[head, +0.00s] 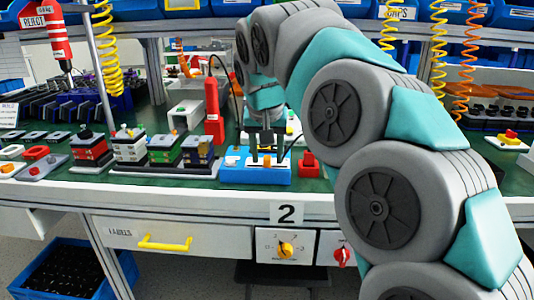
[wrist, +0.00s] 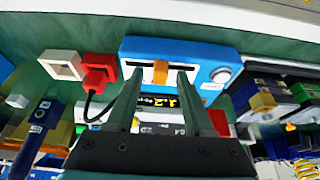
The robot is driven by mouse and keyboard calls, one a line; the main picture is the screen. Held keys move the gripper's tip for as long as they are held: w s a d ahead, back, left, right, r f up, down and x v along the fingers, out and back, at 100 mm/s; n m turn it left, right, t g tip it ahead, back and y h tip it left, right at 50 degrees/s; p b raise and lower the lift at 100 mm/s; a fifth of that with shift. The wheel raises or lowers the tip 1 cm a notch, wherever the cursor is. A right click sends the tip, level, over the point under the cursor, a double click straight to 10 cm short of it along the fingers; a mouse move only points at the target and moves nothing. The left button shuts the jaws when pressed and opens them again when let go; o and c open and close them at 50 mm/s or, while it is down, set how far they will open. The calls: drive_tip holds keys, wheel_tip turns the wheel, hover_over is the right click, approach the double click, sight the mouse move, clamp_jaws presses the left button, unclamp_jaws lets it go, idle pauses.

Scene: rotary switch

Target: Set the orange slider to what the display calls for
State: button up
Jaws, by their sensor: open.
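The blue box (head: 240,177) stands on the green bench top, below my gripper (head: 260,160). In the wrist view the blue box (wrist: 200,52) has a dark slot across its face, with the orange slider (wrist: 160,72) near the slot's middle. My gripper (wrist: 160,80) is open, with one finger on each side of the slider; I cannot tell whether they touch it. The dark display (wrist: 160,102) shows orange figures that look like 1.2, partly hidden by the fingers. A round white button (wrist: 221,75) sits at the box's right.
A red block (head: 308,166) stands just right of the box, and a red post (head: 213,110) rises behind it. Stacked devices (head: 195,150) stand to the left. A drawer with a yellow handle (head: 165,243) and a panel with a yellow knob (head: 285,249) are below the bench edge.

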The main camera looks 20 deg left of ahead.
clamp_jaws()
idle(1.3)
